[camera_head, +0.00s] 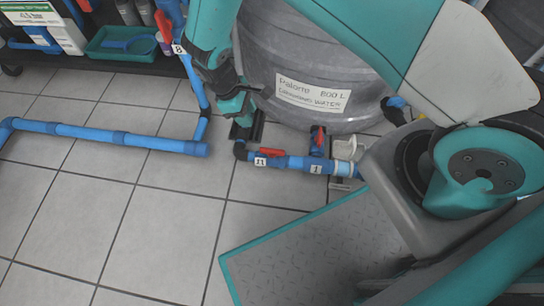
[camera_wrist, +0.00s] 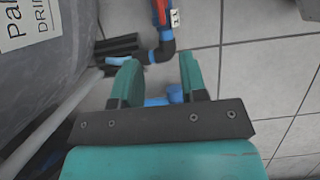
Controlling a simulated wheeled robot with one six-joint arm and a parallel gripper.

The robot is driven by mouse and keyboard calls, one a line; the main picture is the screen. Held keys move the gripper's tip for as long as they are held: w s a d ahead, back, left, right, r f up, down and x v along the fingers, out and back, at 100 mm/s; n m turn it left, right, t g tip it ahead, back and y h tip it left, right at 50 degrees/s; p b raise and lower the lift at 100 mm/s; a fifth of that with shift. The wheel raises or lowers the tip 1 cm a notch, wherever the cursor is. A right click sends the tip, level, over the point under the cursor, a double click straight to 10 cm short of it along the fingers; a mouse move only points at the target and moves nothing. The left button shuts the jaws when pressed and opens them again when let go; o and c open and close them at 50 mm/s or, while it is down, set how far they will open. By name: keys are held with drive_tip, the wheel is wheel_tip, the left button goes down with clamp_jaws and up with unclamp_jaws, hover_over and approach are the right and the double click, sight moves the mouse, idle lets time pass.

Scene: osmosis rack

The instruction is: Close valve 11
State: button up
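Valve 11 is on the blue floor pipe in front of the grey tank. Its red handle (camera_head: 269,152) lies along the pipe, beside the white label "11" (camera_head: 260,161). In the wrist view the red handle (camera_wrist: 157,12) is at the top edge, partly cut off, with the label (camera_wrist: 175,18) to its right. My gripper (camera_head: 245,125) is above and just left of the valve, near the black pipe elbow. In the wrist view my gripper (camera_wrist: 158,65) has its two teal fingers apart with nothing between them. It is not touching the handle.
The grey tank (camera_head: 300,65) stands right behind the pipe. Another red handle (camera_head: 318,136) and a label "1" (camera_head: 316,169) are to the right. A blue pipe (camera_head: 110,137) runs along the floor at left.

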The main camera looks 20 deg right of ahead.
sight(272, 149)
drive_tip(key=b+x, duration=0.8)
drive_tip(key=x, duration=1.1)
drive_tip(key=shift+d+f, duration=0.15)
drive_tip(key=shift+f, duration=0.15)
clamp_jaws()
